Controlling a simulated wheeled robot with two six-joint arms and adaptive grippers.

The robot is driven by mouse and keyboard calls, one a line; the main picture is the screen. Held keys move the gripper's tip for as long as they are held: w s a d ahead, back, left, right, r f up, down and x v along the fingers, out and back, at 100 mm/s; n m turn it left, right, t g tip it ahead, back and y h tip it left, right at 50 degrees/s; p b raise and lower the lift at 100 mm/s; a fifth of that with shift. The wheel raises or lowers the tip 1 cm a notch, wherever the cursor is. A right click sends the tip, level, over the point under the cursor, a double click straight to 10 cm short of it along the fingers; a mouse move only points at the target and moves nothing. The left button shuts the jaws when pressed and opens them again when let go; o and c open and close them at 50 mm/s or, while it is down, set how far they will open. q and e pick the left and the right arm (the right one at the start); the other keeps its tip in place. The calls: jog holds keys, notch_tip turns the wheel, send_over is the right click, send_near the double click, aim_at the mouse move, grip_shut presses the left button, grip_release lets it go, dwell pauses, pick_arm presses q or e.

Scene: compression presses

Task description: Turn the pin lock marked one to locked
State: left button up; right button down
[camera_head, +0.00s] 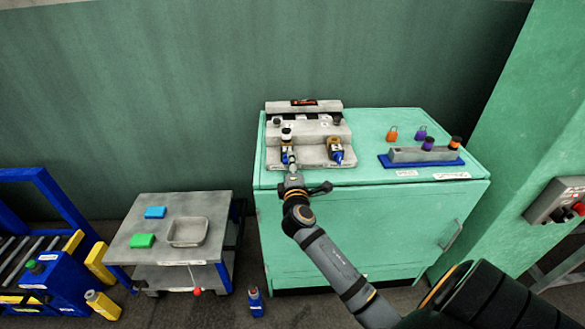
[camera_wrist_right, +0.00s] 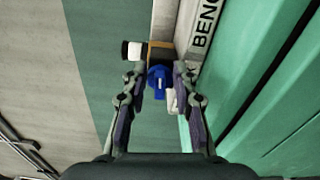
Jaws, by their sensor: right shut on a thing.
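My right gripper (camera_head: 291,170) reaches the grey bench fixture (camera_head: 310,118) on the green cabinet from the front, at its left pin lock (camera_head: 287,146). In the right wrist view the gripper (camera_wrist_right: 160,84) has its fingers closed on either side of the blue knob (camera_wrist_right: 158,78) of that lock. A brown body and a black-and-white pin end (camera_wrist_right: 132,50) show just beyond the knob. A second pin lock (camera_head: 336,149), brown with a blue part, stands to the right. The number marks are too small to read surely. My left gripper is not in view.
A blue tray (camera_head: 386,161) with a grey block, and orange and purple padlocks (camera_head: 421,133), lie on the right of the cabinet top (camera_head: 365,120). A low grey table (camera_head: 125,250) stands at left with a metal tray. A blue bottle (camera_head: 256,303) stands on the floor.

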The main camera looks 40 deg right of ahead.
jog(key=shift+f+m, duration=0.25)
jog(key=shift+m, duration=0.35)
jog(key=shift+b, duration=0.3)
jog(key=c, duration=1.4)
grip_release()
jog(key=shift+r, duration=0.1)
jog(key=v, duration=1.2)
jog(key=shift+a, duration=0.1)
